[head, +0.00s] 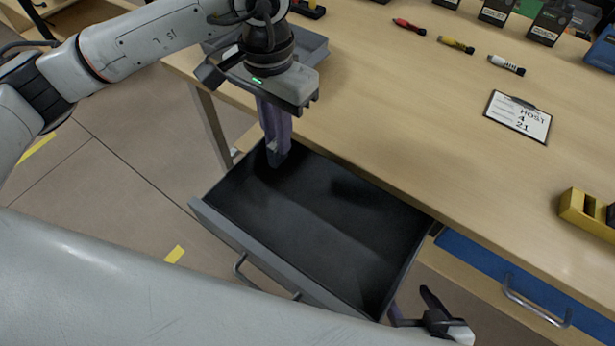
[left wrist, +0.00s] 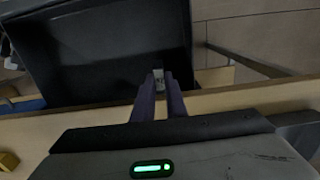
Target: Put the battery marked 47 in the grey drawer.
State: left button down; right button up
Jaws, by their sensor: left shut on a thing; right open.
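The grey drawer (head: 224,223) is pulled out from under the table, and its dark inside looks empty. My left gripper (head: 277,155) points down over the drawer's back left corner, next to the table edge. In the left wrist view the left gripper (left wrist: 160,84) is shut on a small grey thing (left wrist: 158,75), which looks like the battery. It is mostly hidden by the fingers and no marking can be read. I cannot tell whether it touches the drawer floor. My right gripper (head: 420,312) is open and empty, beyond the drawer's front right corner.
A blue drawer (head: 500,283) is shut at the right. On the table are a clipboard (head: 518,116), red (head: 408,26), yellow (head: 456,44) and white (head: 506,65) small tools, a yellow block (head: 588,213), several black boxes (head: 550,22) and a grey tray (head: 310,48) behind the left gripper.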

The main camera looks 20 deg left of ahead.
aim_at(280, 160)
pick_arm(q)
jog(key=shift+f, duration=3.55)
jog(key=shift+f+b, duration=0.25)
jog(key=shift+b, duration=0.05)
jog(key=c, duration=1.8)
grip_release()
jog(key=shift+r, duration=0.1)
notch_tip(280, 160, up, 12)
jog(key=shift+r+p, duration=0.15)
jog(key=shift+p, duration=0.15)
